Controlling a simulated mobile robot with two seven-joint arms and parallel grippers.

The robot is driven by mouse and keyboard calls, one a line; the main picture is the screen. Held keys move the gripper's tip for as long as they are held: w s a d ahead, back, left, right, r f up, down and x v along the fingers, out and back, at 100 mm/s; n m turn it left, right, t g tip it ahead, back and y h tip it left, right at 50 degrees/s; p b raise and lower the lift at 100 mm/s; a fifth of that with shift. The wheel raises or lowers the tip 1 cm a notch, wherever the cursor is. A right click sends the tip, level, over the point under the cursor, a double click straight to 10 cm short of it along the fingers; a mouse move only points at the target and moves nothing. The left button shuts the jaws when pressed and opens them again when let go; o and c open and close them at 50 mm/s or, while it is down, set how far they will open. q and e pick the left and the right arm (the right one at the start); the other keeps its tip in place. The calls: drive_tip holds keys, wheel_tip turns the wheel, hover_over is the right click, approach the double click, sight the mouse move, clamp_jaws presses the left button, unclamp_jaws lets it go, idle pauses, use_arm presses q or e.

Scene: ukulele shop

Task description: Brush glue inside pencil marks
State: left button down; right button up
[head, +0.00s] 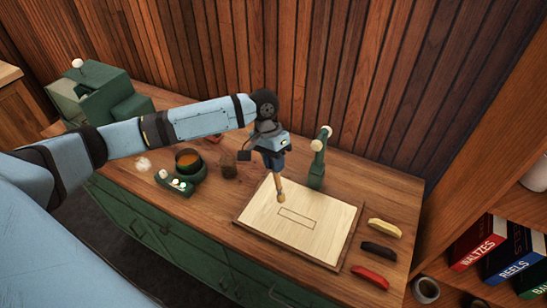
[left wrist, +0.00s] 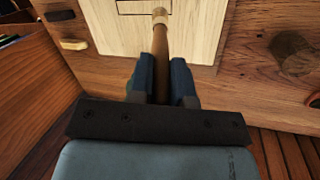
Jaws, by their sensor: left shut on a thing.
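My left gripper (head: 274,168) is shut on a wooden-handled brush (head: 279,189), held pointing down over the pale wooden board (head: 325,240). The brush also shows between the two fingers in the left wrist view (left wrist: 160,45). A pencilled rectangle (head: 297,219) lies on the board, just below and right of the brush tip in the head view. Part of it shows at the top of the left wrist view (left wrist: 140,8). I cannot tell whether the tip touches the board. A dark pot with brown-orange contents (head: 188,157) stands to the left. My right gripper is not in view.
A green stand with pale knobs (head: 317,165) stands at the board's back edge. Yellow (head: 385,228), dark (head: 380,251) and red (head: 370,276) pieces lie right of the board. A green tray (head: 174,184) with white bits sits near the pot.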

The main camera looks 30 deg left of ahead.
use_arm(q)
drive_tip(key=shift+v, duration=0.75)
drive_tip(key=shift+s+d+r, duration=0.15)
drive_tip(key=shift+d+r, duration=0.05)
drive_tip(key=shift+r, duration=0.45)
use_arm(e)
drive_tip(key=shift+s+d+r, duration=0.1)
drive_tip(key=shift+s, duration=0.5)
use_arm(q)
drive_tip(key=shift+a+f, duration=0.1)
